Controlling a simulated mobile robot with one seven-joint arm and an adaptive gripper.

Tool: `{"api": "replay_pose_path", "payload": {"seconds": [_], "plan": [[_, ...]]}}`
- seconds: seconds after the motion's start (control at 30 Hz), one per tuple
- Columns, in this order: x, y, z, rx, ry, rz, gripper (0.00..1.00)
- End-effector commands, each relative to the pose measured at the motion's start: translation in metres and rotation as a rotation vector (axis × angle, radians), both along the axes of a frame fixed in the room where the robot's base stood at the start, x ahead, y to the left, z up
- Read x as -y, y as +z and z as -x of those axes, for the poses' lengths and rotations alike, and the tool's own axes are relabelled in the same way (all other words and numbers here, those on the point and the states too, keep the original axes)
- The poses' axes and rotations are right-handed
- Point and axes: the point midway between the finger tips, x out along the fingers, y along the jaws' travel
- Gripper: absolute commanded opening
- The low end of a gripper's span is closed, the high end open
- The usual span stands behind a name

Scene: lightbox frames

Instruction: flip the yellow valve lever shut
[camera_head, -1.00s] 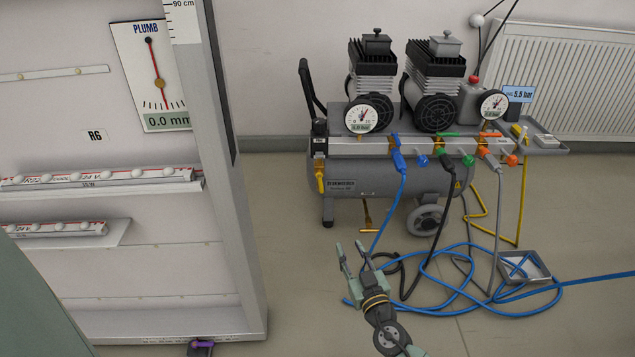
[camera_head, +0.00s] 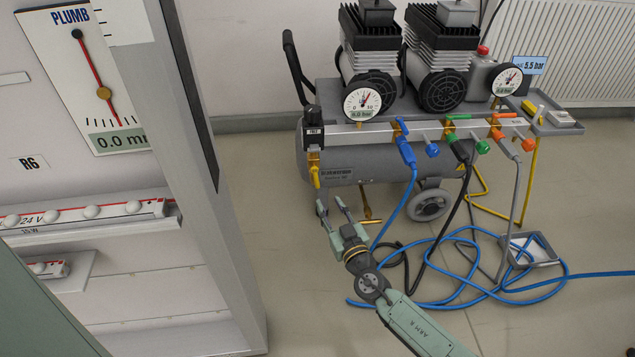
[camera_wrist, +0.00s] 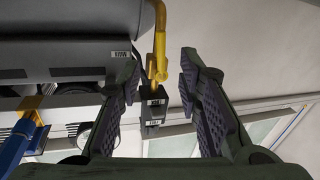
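The yellow valve lever (camera_head: 314,172) hangs down at the left end of the compressor's manifold, below a black regulator block. In the wrist view the lever (camera_wrist: 160,45) shows between my fingers in the picture, beside a small black block with white labels (camera_wrist: 153,108). My gripper (camera_head: 331,205) is open and empty, just below and slightly right of the lever in the head view. In the wrist view its two ridged pads (camera_wrist: 159,68) stand apart, one on each side of the lever. I see no contact; the exact gap in depth is hard to tell.
The grey compressor tank (camera_head: 385,170) bears a manifold with blue (camera_head: 404,140), green and orange fittings. Blue hose (camera_head: 470,300) coils on the floor around a small grey tray (camera_head: 533,262). A white panel (camera_head: 130,230) stands left. A brass drain handle (camera_head: 368,212) is close to my gripper.

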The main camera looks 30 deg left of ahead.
Motion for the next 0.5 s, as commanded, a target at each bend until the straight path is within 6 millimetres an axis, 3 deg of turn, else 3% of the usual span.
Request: {"api": "replay_pose_path", "payload": {"seconds": [0.2,0.5], "plan": [[-0.031,0.001,-0.021,0.000,0.006,0.001,0.32],[-0.063,0.000,-0.047,0.001,0.004,0.001,0.32]]}}
